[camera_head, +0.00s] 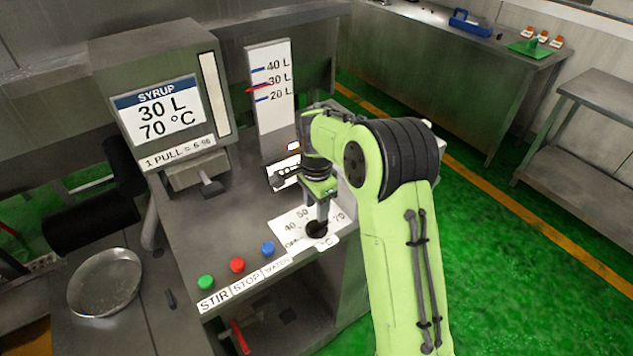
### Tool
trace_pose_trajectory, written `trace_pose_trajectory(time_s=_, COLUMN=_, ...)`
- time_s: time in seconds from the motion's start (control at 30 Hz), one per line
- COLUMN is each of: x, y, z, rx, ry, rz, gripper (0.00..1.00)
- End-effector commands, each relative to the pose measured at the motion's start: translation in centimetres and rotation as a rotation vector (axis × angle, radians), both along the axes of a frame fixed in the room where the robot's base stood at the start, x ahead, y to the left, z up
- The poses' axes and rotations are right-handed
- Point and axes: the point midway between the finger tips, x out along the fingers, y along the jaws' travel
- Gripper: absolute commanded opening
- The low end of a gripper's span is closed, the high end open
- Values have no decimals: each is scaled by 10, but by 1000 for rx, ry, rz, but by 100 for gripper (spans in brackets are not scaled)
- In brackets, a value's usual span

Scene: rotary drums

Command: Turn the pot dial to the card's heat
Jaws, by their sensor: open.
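The card (158,110) at upper left reads SYRUP, 30 L, 70 °C. The pot dial is a dark round knob (316,230) on a white scale plate (290,222) at the right front of the steel console. The plate shows OFF, 40, 50 and 70 with °C; the mark between 50 and 70 is hidden behind my gripper. My gripper (320,222) points down, directly over the knob, with its fingers at or around it. The fingers are open; whether they touch the knob cannot be told. The knob's pointer is hidden.
Green, red and blue buttons (237,265) line the console front, above STIR and STOP labels. A level gauge (271,98) has its red pointer near 30 L. A lever (209,184) sits under the card. A round pan (105,282) lies at left. Green floor is free at right.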

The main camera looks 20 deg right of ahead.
Motion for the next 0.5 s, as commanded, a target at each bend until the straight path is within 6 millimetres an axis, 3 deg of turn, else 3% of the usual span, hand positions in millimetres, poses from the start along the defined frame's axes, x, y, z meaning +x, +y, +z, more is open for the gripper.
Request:
trace_pose_trajectory(time_s=0.1, x=1, y=0, z=39, rx=-1, ry=-6, rz=-1, gripper=45)
trace_pose_trajectory(time_s=0.3, x=1, y=0, z=87, rx=-1, ry=-4, rz=-1, gripper=45)
trace_pose_trajectory(time_s=0.5, x=0, y=0, z=105, rx=-1, ry=-1, rz=-2, gripper=45)
